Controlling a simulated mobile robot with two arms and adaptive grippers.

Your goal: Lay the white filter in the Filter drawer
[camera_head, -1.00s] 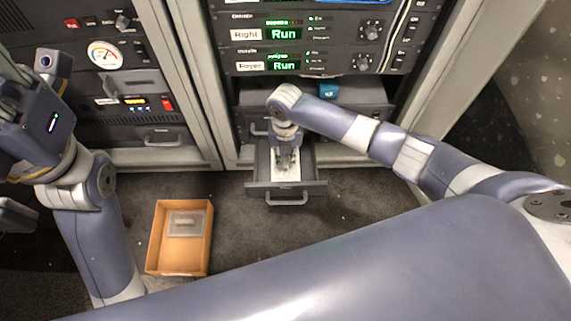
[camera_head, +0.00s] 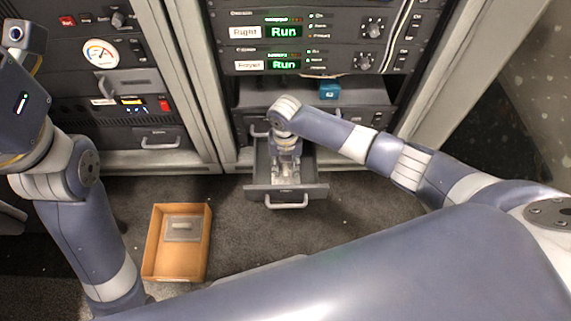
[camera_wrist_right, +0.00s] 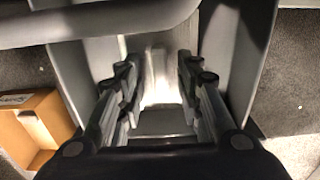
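The open drawer (camera_head: 258,193) sticks out low in the middle rack; its label is too small to read. My right gripper (camera_head: 285,178) points down inside it. In the right wrist view my right gripper (camera_wrist_right: 158,75) has its fingers well apart, between the drawer walls (camera_wrist_right: 222,45). A bright white patch (camera_wrist_right: 160,85) shows between the fingers; I cannot tell whether it is the white filter or lit drawer floor. No clear outline of the filter shows in the head view, where the gripper covers the drawer's inside.
An orange-brown box (camera_head: 160,262) with a grey, handled panel (camera_head: 182,228) stands on the floor left of the drawer. A blue object (camera_head: 329,91) sits on the ledge above. Rack panels (camera_head: 330,45) rise behind. Dark carpet is clear around the box.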

